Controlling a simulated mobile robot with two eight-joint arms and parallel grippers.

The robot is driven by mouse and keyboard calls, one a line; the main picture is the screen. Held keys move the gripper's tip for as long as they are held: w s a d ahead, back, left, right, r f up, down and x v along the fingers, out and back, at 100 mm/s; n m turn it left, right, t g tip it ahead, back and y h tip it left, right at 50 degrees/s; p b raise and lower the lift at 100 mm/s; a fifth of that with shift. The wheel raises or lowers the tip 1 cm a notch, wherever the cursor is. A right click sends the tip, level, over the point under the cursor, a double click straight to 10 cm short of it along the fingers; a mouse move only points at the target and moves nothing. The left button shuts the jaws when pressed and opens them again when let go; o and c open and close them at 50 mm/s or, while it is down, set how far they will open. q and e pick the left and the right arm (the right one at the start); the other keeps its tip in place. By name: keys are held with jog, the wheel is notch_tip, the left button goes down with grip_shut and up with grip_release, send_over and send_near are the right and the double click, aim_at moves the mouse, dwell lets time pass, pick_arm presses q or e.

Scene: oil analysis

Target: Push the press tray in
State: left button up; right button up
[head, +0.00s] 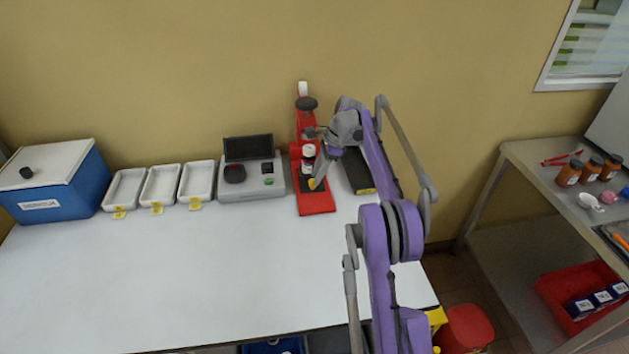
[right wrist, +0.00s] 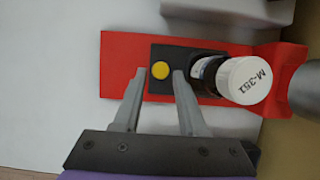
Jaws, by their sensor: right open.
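The red press (head: 316,200) stands at the back right of the white table. Its dark press tray (right wrist: 160,52) carries a round yellow knob (right wrist: 160,70) and lies over the red base. A dark bottle with a white cap marked M-351 (right wrist: 244,80) stands at the tray's inner end, by the press column; the bottle also shows in the head view (head: 308,155). My right gripper (right wrist: 160,72) is open, its fingertips on either side of the knob in the wrist view. I cannot tell whether they touch it. My left gripper is not in view.
A grey device with a dark screen (head: 249,148), three white trays (head: 197,178) and a blue box (head: 60,185) stand left of the press. A dark flat item (head: 357,172) lies right of it. The table's front is clear. A side bench (head: 535,160) holds brown bottles.

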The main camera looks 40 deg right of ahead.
jog(key=shift+x, duration=1.2)
grip_shut()
dwell(0.6)
